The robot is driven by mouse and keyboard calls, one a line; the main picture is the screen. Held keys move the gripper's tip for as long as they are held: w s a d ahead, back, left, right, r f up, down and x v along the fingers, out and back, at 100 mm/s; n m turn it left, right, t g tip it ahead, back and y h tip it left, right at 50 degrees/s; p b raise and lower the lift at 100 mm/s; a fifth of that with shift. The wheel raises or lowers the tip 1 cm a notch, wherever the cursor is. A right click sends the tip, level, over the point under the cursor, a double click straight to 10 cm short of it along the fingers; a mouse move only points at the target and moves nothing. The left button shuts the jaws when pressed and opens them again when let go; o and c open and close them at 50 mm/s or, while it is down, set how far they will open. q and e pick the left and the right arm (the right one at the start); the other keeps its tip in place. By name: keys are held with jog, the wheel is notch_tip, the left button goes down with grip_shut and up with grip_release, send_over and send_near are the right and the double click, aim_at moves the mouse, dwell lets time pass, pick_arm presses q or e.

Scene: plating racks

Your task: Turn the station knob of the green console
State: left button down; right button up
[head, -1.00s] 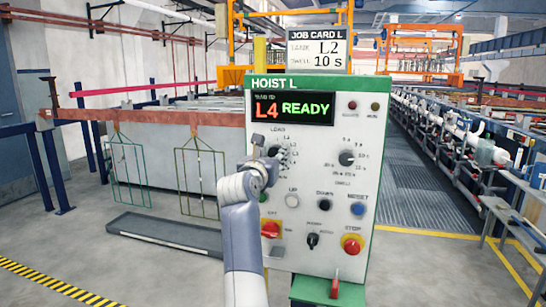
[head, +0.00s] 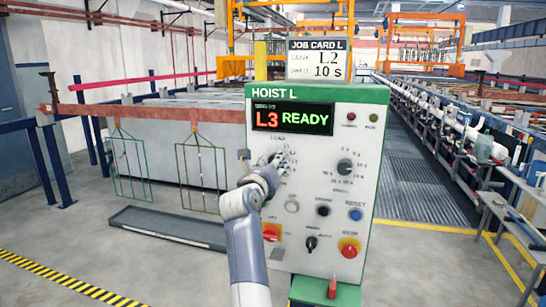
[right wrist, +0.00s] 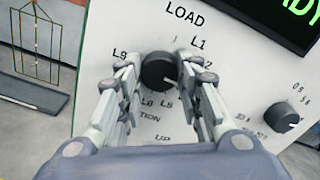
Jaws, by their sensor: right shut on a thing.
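The green-trimmed console (head: 310,230) labelled HOIST L stands in the middle of the head view. Its display (head: 292,118) reads L3 READY. The job card (head: 317,59) above it reads L2 and 10 S. The black round station knob (right wrist: 160,71) sits under the word LOAD, with labels such as L1 and L9 around it; its white mark points to the lower right. My right gripper (head: 263,160) is shut on the knob, one finger on each side, and hides some labels. My left gripper is not in view.
A dwell knob (head: 345,167) sits to the right on the panel. Wire racks (head: 203,178) hang at left above a grey tray (head: 165,228).

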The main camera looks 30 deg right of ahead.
aim_at(277, 126)
jog(key=shift+n+p, duration=0.3)
jog(key=shift+p, duration=0.05)
dwell(0.3)
jog(key=o, duration=1.1)
jog(key=shift+d+f, duration=0.1)
jog(key=shift+d, duration=0.05)
notch_tip(277, 126, up, 10)
jog(key=shift+w, duration=0.1)
jog(key=shift+c, duration=0.2)
